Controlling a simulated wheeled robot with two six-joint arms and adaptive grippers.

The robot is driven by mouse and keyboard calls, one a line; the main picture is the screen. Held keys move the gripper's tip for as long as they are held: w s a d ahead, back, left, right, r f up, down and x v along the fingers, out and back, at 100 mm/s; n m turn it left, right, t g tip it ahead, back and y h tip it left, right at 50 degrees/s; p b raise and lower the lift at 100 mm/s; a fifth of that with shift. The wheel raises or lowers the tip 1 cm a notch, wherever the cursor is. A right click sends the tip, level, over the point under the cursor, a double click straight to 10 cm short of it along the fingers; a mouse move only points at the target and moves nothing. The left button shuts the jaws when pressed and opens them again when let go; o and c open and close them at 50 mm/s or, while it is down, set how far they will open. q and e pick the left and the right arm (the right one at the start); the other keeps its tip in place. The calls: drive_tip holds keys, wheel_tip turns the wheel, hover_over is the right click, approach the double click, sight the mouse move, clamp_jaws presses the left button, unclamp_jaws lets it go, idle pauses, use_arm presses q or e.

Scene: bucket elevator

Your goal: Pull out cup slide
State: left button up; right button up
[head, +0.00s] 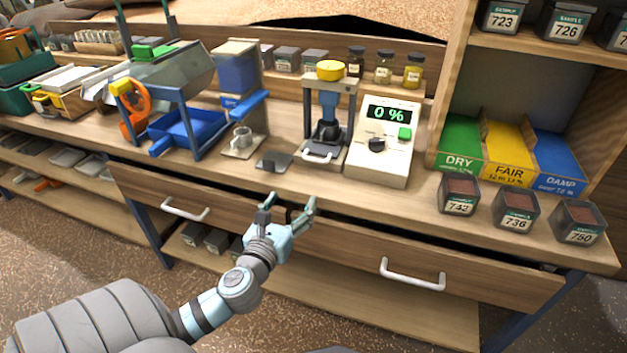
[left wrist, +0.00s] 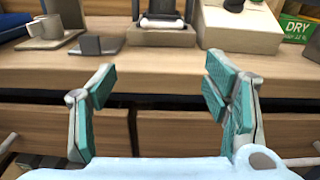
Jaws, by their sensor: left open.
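The cup slide (head: 318,158) looks like the low piece with a pale handle at the foot of the press with the yellow knob (head: 330,70). A dark cup sits above it under the plunger. In the left wrist view the slide's pale handle (left wrist: 163,22) shows at the top, beyond the fingers. My left gripper (head: 290,207) is open and empty, in front of the bench edge, lower than and apart from the slide. In the left wrist view its teal pads (left wrist: 160,90) stand wide apart, with the bench front behind them. My right gripper is not in view.
A meter (head: 382,140) reading 0 % stands right of the press. A small dark plate (head: 273,161) and a metal mug (head: 241,138) are to its left. Sample boxes (head: 460,196) line the right. Drawers with white handles (head: 412,275) lie below.

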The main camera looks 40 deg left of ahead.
use_arm(q)
drive_tip(key=shift+m, duration=0.3)
drive_tip(key=x, duration=0.4)
drive_tip(key=r+b+x, duration=0.1)
drive_tip(key=x, duration=0.8)
drive_tip(key=shift+w+d+r+b, duration=0.15)
drive_tip(key=shift+r+b, duration=0.15)
drive_tip(key=shift+r, duration=0.05)
drive_tip(key=shift+w+r, duration=0.1)
drive_tip(key=shift+w, duration=0.5)
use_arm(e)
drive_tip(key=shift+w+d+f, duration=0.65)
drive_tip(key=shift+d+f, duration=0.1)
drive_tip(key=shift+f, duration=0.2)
use_arm(q)
drive_tip(key=shift+c, duration=0.6)
